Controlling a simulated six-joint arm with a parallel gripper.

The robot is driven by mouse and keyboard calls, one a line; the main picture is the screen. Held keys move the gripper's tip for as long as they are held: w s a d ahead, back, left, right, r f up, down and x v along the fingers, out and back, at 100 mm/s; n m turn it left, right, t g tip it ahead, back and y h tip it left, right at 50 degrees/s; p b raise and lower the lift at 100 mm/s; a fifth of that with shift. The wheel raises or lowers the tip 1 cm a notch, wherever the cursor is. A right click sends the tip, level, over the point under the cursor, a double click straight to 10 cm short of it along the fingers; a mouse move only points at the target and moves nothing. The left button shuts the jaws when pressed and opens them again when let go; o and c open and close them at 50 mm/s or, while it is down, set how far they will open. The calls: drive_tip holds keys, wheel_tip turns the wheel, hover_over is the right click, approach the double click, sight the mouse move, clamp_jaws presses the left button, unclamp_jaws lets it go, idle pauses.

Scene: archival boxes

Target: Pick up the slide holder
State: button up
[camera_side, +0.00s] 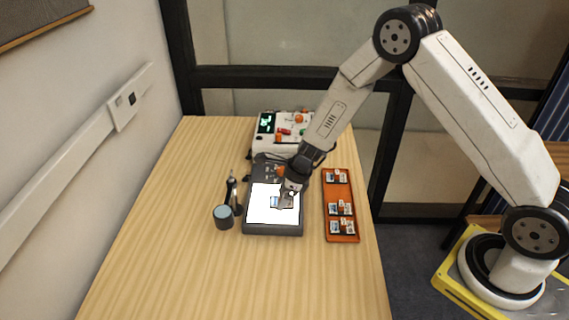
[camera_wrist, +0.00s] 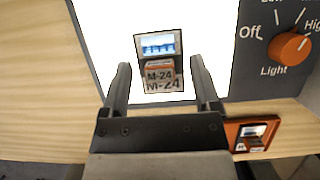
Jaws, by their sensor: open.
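The slide holder (camera_wrist: 160,62) lies on the lit white panel of the light box (camera_side: 273,230). It has a blue-tinted picture window and an orange and white label reading M-24. In the side view the slide holder (camera_side: 275,202) is partly covered by my gripper (camera_side: 288,195). In the wrist view my gripper (camera_wrist: 159,68) is open, with one finger on each side of the slide holder's label end and a gap on both sides. The picture window reaches past the fingertips. The exact height of the fingertips above the panel is hard to tell.
An orange tray (camera_side: 338,193) with several slide holders stands right of the light box. A dark cylinder with a blue top (camera_side: 223,217) and a dark upright tool (camera_side: 232,190) stand left. A white device (camera_side: 265,142) stands behind. The table's front is clear.

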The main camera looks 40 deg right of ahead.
drive_tip(key=c, duration=1.1)
drive_tip(key=shift+o, duration=0.2)
drive_tip(key=shift+r, duration=0.1)
drive_tip(key=shift+r, duration=1.1)
drive_tip(key=s+d+r, duration=0.1)
drive_tip(key=s+r, duration=0.9)
drive_tip(key=s, duration=0.4)
drive_tip(key=shift+r, duration=0.3)
drive_tip(key=shift+w+d, duration=0.1)
drive_tip(key=shift+d, duration=0.05)
